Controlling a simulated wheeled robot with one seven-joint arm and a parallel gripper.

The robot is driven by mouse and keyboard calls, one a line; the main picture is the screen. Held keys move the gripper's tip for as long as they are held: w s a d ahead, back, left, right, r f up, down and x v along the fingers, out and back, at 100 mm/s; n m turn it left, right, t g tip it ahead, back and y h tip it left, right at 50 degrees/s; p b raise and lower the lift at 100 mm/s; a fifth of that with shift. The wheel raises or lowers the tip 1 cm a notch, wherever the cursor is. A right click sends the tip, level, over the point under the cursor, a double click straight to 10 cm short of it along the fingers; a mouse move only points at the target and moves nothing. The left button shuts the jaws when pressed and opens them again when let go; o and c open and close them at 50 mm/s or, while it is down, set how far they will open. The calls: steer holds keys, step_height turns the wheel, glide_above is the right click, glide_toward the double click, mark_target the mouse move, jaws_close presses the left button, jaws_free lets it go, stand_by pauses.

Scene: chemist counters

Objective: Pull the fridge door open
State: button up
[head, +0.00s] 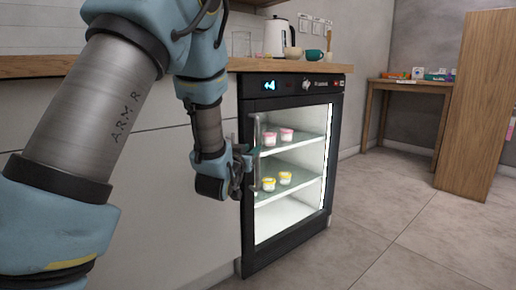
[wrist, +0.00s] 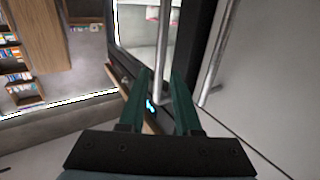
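The fridge (head: 291,95) is a black-framed unit under the counter, with its glass door shut as far as I can see. A vertical silver handle (head: 256,135) runs along the door's left side. My gripper (head: 247,166) is close to the handle at about mid-height. In the wrist view its two green fingers (wrist: 160,72) are apart with no object gripped.
Pink and yellow cups (head: 285,178) stand on the fridge's shelves. The wooden counter (head: 290,65) above holds a kettle (head: 279,37) and a teal cup (head: 313,55). Open floor (head: 380,235) lies right of the fridge. A wooden cabinet (head: 475,110) stands farther right.

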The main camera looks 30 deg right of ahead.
steer(key=b+x, duration=0.1)
steer(key=x, duration=0.6)
steer(key=shift+w+d, duration=0.2)
jaws_close()
steer(key=shift+f, duration=0.1)
stand_by(1.1)
